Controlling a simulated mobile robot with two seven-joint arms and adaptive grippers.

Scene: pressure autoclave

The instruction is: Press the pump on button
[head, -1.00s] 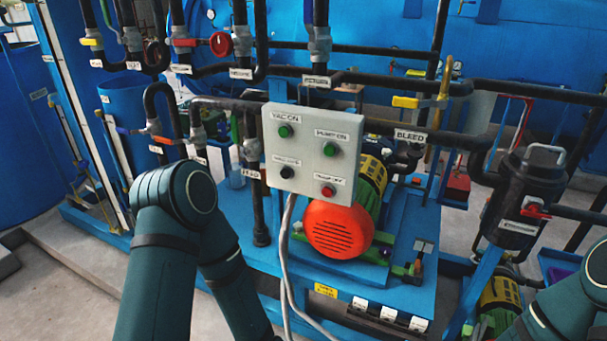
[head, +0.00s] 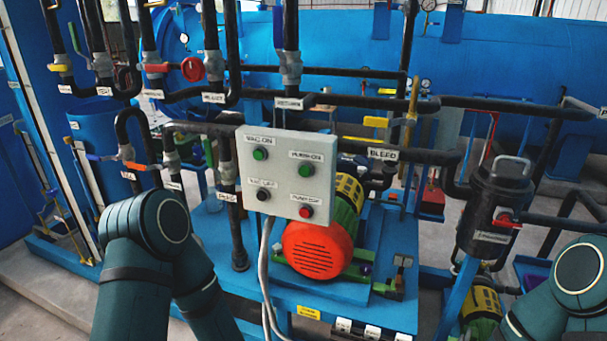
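The pump on button is the green button (head: 306,170) at the upper right of the grey control box (head: 283,190), under a label that reads "PUMP ON". The box also has a green button (head: 260,154) labelled "VAC ON", a black button (head: 263,195) at lower left and a red button (head: 306,211) at lower right. Nothing covers the buttons. My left arm is at the lower left and my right arm at the lower right, both apart from the box. Neither gripper shows in the head view.
A red-orange motor (head: 318,249) sits behind and below the box on a blue base (head: 400,262). Grey cables hang from the box. Black pipes with a red valve wheel (head: 192,69) run behind it. A dark canister (head: 492,212) stands at right. Space before the box looks clear.

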